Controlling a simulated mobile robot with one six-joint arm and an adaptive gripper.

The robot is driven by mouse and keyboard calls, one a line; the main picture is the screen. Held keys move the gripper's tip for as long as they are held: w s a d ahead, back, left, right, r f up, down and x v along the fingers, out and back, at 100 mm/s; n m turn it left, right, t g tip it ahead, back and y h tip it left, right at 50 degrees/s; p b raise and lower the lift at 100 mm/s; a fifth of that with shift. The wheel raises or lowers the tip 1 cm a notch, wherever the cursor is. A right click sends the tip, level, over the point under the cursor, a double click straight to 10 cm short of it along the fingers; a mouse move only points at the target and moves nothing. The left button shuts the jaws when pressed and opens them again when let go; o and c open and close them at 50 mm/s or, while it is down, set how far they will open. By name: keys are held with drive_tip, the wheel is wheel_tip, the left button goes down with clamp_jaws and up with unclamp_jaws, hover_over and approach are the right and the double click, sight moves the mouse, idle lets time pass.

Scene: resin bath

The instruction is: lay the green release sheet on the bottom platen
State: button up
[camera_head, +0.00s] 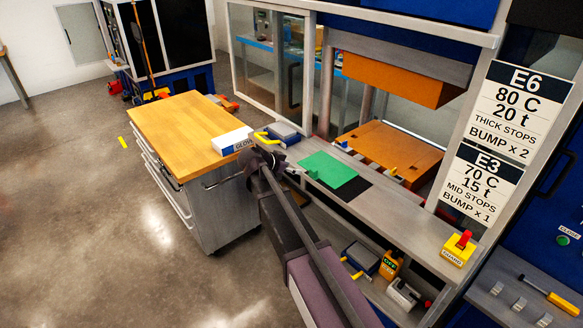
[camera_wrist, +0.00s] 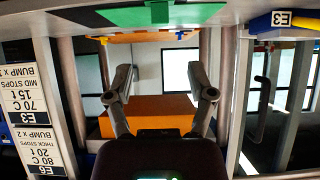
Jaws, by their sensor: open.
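The green release sheet (camera_head: 328,169) lies flat on the grey ledge in front of the press, next to a black sheet (camera_head: 353,188). The green sheet also shows at the top of the upside-down wrist view (camera_wrist: 160,14). The orange bottom platen (camera_head: 390,150) is behind the ledge, with its visible top bare; its edge shows in the wrist view (camera_wrist: 140,37). The orange upper platen (camera_head: 400,80) hangs above with a clear gap. My gripper (camera_wrist: 160,82) is open and empty, facing the press opening. In the head view its tips are hard to make out.
A blue-and-grey box (camera_head: 284,132) with a yellow handle stands at the ledge's left end. A wood-topped cart (camera_head: 190,130) is to the left. Press posts (camera_head: 327,85) flank the opening. A yellow guard switch (camera_head: 459,249) sits at the ledge's right end.

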idle(0.4)
drive_tip(key=s+d+f+n+g+y, duration=0.2)
drive_tip(key=s+d+n+y, duration=0.1)
drive_tip(key=s, duration=0.6)
drive_tip(key=s+d+f+n+g+y, duration=0.2)
drive_tip(key=s+d+f+n+y, duration=0.1)
drive_tip(key=s, duration=0.6)
drive_tip(key=s+d+f+n+g+y, duration=0.2)
drive_tip(key=s+d+f+n+y, duration=0.1)
drive_tip(key=s, duration=0.6)
drive_tip(key=shift+d+n+g, duration=0.3)
drive_tip(key=shift+d+n, duration=0.6)
drive_tip(key=shift+d, duration=0.15)
drive_tip(key=shift+w+f, duration=0.1)
drive_tip(key=shift+f, duration=0.05)
drive_tip(key=shift+f, duration=0.2)
